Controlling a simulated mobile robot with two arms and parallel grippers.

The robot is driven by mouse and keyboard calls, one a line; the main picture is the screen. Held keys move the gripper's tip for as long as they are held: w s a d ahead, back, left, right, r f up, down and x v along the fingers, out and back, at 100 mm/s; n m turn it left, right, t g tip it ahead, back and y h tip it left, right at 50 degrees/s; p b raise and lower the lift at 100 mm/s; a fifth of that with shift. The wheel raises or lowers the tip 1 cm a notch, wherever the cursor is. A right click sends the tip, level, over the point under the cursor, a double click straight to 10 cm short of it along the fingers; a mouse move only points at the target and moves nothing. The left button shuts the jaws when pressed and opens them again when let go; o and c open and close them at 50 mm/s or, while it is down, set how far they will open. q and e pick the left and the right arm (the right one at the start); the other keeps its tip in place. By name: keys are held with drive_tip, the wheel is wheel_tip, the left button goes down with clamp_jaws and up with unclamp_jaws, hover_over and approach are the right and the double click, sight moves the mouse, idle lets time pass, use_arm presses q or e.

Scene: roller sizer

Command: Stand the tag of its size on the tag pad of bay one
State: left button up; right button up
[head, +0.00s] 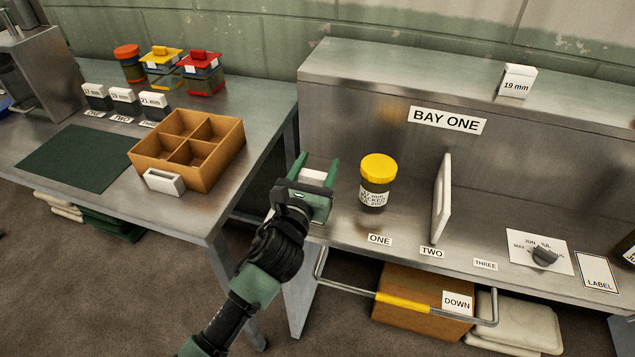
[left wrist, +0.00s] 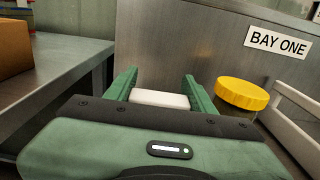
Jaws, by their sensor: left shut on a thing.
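My left gripper (head: 315,168) is shut on a white block (head: 313,177), held at the left end of the bay one shelf, left of the yellow-lidded jar. The white block (left wrist: 160,99) also shows between the green fingers in the left wrist view; no print on it is visible. A white tag (head: 517,81) reading 19 mm stands on the top ledge, right of the BAY ONE sign (head: 447,121). The yellow-lidded jar (head: 375,185) stands behind the ONE label (head: 380,240); its label print is too small to read surely. I cannot pick out the tag pad. My right gripper is out of view.
A white upright panel (head: 441,198) stands right of the jar. A dial card (head: 541,251) and LABEL card (head: 597,271) lie farther right. The left table holds an orange divided box (head: 203,183), a green mat (head: 73,158), several lidded jars and white-topped blocks (head: 124,97).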

sight(318, 180)
use_arm(q)
drive_tip(key=shift+f+b, duration=0.5)
drive_tip(key=shift+f, duration=1.6)
drive_tip(key=shift+f, duration=0.15)
drive_tip(key=o, duration=1.3)
drive_tip(key=shift+r, duration=0.2)
drive_tip(key=v, duration=1.2)
drive_tip(key=shift+a, duration=0.1)
